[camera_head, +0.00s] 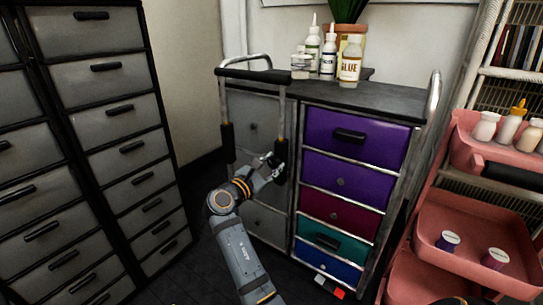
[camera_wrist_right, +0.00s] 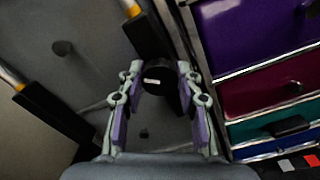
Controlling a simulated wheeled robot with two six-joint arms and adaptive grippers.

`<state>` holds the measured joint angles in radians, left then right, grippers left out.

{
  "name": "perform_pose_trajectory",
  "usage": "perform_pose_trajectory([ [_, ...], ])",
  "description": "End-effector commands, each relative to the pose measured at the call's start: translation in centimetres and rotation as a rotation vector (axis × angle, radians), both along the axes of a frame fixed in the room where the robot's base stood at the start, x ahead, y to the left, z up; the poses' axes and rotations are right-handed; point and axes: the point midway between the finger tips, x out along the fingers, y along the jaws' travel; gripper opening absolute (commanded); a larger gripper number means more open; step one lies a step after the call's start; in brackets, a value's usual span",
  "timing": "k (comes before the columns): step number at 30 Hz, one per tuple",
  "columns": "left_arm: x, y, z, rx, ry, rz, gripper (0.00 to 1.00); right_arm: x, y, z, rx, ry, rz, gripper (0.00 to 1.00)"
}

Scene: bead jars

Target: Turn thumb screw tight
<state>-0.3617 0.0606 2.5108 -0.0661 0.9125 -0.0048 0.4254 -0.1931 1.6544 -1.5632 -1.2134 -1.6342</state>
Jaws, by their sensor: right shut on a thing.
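The thumb screw (camera_wrist_right: 158,80) is a black round knob with a short white mark on its face. In the right wrist view it sits between the two fingertips of my right gripper (camera_wrist_right: 160,88), which is shut on it. In the head view my right gripper (camera_head: 275,168) reaches the lower end of the right black sleeve on the push handle (camera_head: 252,76); the knob is mostly hidden there by the fingers. The handle stands at the left of the drawer cart (camera_head: 300,90). My left gripper is not in view.
Grey drawer cabinets (camera_head: 118,100) stand close on the left. Glue bottles (camera_head: 350,60) and a plant pot stand on the cart top. Purple, magenta, teal and blue drawers (camera_head: 355,170) are right of the gripper. A pink trolley (camera_head: 475,215) with small jars is at the right.

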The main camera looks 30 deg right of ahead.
Motion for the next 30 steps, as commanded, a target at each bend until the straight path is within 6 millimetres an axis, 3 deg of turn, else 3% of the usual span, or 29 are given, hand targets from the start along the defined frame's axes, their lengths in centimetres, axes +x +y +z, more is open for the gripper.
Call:
perform_pose_trajectory([
  [3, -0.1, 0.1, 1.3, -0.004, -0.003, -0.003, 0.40, 0.0, 0.0, 0.2, 0.041, -0.096, -0.002, 0.03],
  [12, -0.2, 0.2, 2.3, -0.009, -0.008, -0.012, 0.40, -0.1, 0.0, 0.0, 0.152, -0.362, -0.003, 0.03],
  [30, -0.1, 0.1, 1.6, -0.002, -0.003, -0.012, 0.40, 0.0, 0.0, -0.3, 0.365, -0.879, -0.003, 0.03],
])
